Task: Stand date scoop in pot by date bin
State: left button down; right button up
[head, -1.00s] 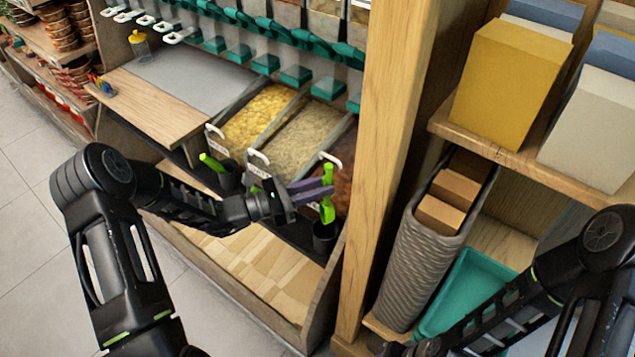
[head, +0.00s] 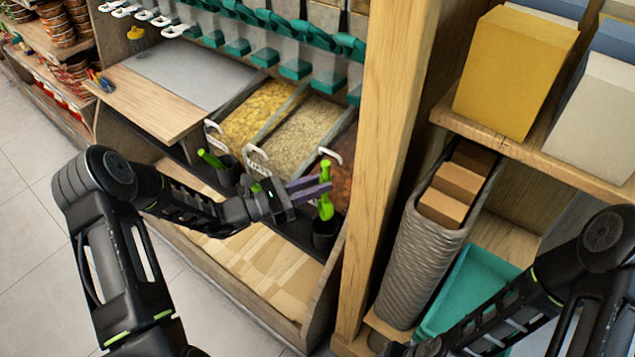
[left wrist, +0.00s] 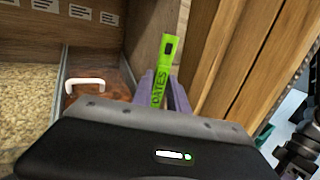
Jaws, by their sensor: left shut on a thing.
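The green date scoop (head: 326,206) is upright, held between the purple fingers of my left gripper (head: 311,189). In the left wrist view, its handle, lettered "DATES" (left wrist: 160,85), stands between the fingers. The scoop's lower end is just above or at the mouth of a dark pot (head: 324,238); I cannot tell how far inside it is. The date bin (head: 342,172) with brown contents and a white handle is right behind the scoop, and it also shows in the left wrist view (left wrist: 101,84). My right gripper is not visible; only its arm shows at the lower right.
Bins of yellow pieces (head: 258,112) and pale grains (head: 302,133) stand to the left. A second pot (head: 229,172) holds another green scoop. A wooden post (head: 381,150) rises close to the right of the pot. A teal crate (head: 470,285) and woven basket (head: 420,255) stand beyond it.

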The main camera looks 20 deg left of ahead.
pick_arm(q)
jog(key=shift+f+b, duration=4.15)
jog(key=shift+f, duration=1.55)
jog(key=shift+c, duration=2.1)
grip_release()
notch_tip(320, 180, up, 7)
jog(key=p, duration=0.5)
send_over(321, 212)
jog(key=shift+s+a, duration=0.35)
jog(key=shift+s, duration=0.1)
